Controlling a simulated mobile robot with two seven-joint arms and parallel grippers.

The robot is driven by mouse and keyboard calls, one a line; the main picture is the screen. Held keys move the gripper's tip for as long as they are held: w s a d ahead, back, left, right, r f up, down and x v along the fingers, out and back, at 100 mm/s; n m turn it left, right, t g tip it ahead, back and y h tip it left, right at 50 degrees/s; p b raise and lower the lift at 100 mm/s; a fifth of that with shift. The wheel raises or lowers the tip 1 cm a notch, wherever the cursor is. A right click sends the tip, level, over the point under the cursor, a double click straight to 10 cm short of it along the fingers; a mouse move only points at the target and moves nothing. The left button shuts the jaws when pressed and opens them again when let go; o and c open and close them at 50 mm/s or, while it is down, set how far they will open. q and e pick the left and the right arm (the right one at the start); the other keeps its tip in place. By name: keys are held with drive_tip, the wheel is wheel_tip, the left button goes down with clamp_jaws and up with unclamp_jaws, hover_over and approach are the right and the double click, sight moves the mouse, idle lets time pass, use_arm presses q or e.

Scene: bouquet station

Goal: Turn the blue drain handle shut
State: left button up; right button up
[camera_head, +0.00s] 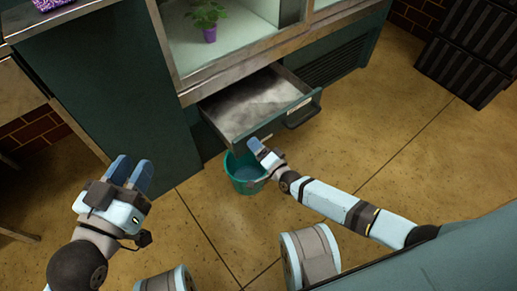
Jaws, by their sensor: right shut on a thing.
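My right gripper (256,147) is just below the front of the pulled-out drawer (236,133), above the teal bucket (233,187). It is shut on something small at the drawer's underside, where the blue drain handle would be. The fingers and the drawer hide the handle, so its angle cannot be told. The bucket stands on the floor under the drawer and has blue inside. My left gripper (131,170) is open and empty at the left, its two blue fingers apart, away from the drawer.
The green cabinet (115,85) stands behind the drawer, with a potted plant (209,27) in a purple pot on its shelf. The drawer's front has a dark pull handle (302,116). Black crates (470,55) stand at the upper right. The tiled floor on the right is clear.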

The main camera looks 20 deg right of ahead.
drive_tip(key=m+b, duration=0.1)
drive_tip(key=m, duration=0.1)
drive_tip(key=shift+f+m, duration=0.1)
drive_tip(key=shift+m, duration=0.2)
use_arm(q)
drive_tip(key=shift+w+a+r+m+t+b, duration=0.15)
drive_tip(key=shift+w+a+m+t+b, duration=0.35)
drive_tip(key=shift+m, duration=0.3)
use_arm(e)
drive_tip(key=shift+m, duration=1.1)
use_arm(q)
drive_tip(key=shift+w+d, duration=0.1)
use_arm(e)
drive_tip(key=o, duration=0.9)
drive_tip(key=shift+s, duration=0.2)
use_arm(q)
drive_tip(key=n+p, duration=0.1)
drive_tip(key=s+d+n+g+p, duration=0.1)
drive_tip(key=p, duration=0.1)
drive_tip(key=s+n+p, duration=0.1)
drive_tip(key=shift+s+d+f+g+p, duration=0.15)
drive_tip(key=shift+d+f+g+p, duration=0.15)
drive_tip(key=shift+f+g, duration=0.1)
use_arm(e)
drive_tip(key=v, duration=1.3)
drive_tip(key=shift+s+d, duration=0.1)
drive_tip(key=shift+s, duration=0.1)
